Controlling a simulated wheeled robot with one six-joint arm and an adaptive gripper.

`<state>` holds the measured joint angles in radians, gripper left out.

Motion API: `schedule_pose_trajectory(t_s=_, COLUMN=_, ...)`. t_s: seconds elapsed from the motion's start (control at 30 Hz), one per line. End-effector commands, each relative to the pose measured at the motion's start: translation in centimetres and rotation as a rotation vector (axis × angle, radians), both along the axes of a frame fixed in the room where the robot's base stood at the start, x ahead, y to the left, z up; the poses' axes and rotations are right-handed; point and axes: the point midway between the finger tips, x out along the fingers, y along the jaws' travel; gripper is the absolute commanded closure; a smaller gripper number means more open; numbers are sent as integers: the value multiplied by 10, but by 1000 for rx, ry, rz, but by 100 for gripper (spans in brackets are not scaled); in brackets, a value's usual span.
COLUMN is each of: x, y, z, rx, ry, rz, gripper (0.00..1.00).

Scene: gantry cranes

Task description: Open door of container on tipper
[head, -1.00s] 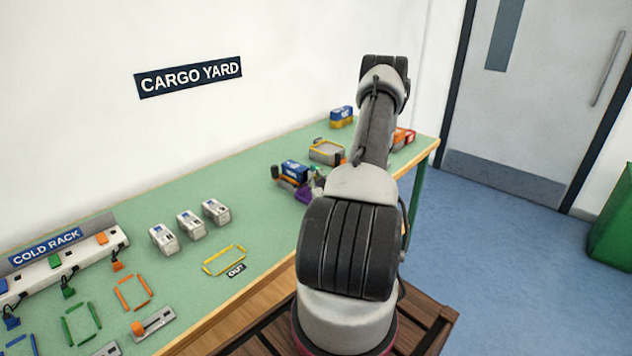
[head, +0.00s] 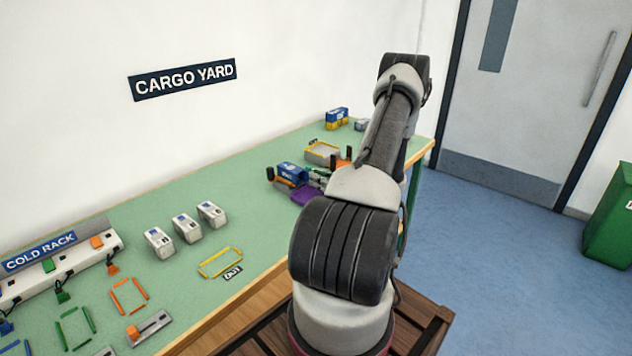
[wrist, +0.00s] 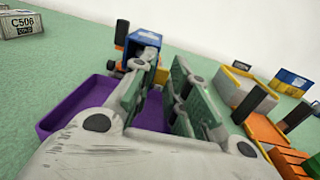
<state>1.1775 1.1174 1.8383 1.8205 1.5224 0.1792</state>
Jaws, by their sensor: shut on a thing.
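The blue container (head: 292,172) rests on the tipper at the far part of the green table, with a purple tray (head: 306,195) in front of it. In the wrist view the blue container (wrist: 143,38) is straight ahead, with orange parts of the tipper around it, and the purple tray (wrist: 82,97) lies below and to the left. My gripper (wrist: 158,70) reaches over the tray to the container's near end. Its fingers are closed in on a small part there, seemingly the container door. The fingers hide most of the door and the held spot.
A yellow-edged tray (head: 322,152) and a stacked blue and yellow container (head: 337,118) stand beyond the tipper. Dark posts and orange parts (wrist: 262,128) are close on the right in the wrist view. Several white containers (head: 185,228) stand nearer on the table.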

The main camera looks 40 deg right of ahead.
Motion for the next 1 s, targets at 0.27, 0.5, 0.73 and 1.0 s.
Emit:
schedule_pose_trajectory(t_s=0.27, x=4, y=-9, z=0, rx=-3, ry=-1, rz=168, gripper=100)
schedule_pose_trajectory(t_s=0.5, x=6, y=-12, z=0, rx=0, ry=-2, rz=240, gripper=100)
schedule_pose_trajectory(t_s=0.73, x=6, y=-12, z=0, rx=2, ry=-2, rz=257, gripper=100)
schedule_pose_trajectory(t_s=1.0, x=6, y=-12, z=1, rx=2, ry=-3, rz=257, gripper=100)
